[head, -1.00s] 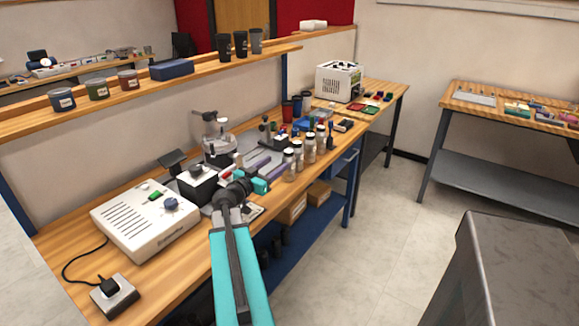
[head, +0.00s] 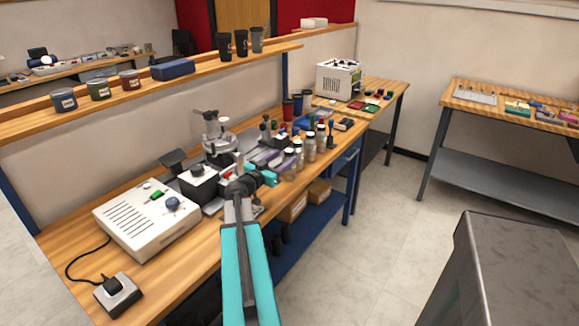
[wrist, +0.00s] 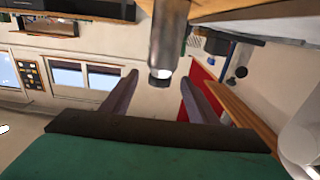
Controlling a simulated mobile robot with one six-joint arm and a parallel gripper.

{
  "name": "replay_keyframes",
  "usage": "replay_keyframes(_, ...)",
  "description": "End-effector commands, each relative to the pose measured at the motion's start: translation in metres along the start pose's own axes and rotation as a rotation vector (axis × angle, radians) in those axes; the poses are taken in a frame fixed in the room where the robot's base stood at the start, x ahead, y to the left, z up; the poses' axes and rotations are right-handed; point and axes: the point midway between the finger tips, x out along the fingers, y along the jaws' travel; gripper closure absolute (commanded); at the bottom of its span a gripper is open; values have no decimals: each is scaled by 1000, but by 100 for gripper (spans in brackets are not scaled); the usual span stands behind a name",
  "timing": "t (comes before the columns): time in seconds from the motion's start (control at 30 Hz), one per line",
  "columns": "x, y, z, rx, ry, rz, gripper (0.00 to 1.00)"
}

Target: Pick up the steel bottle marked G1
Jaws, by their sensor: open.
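Several steel bottles stand in a row along the front edge of the wooden bench; the nearest steel bottle (head: 290,163) is partly hidden by my gripper (head: 272,178). No G1 mark is readable on any of them. In the wrist view, a steel bottle (wrist: 170,38) comes in from the top edge, and its end lies between the tips of my gripper (wrist: 158,80). The fingers are open, with visible gaps on both sides of the bottle. I cannot tell which bottle of the row this is.
A white control box (head: 146,218) stands at the bench's left, with a black-and-white device (head: 197,182) beside it. A microscope-like instrument (head: 218,140) stands behind. A grey block (head: 515,270) fills the lower right.

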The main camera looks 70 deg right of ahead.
Motion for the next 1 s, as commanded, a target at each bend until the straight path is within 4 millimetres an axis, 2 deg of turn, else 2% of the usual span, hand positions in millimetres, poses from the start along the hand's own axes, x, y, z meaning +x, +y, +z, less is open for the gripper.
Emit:
replay_keyframes(0.4, 41, -1, -1, 0, 0, 2, 46)
replay_keyframes(1.0, 46, 0, 0, 1, 0, 3, 46)
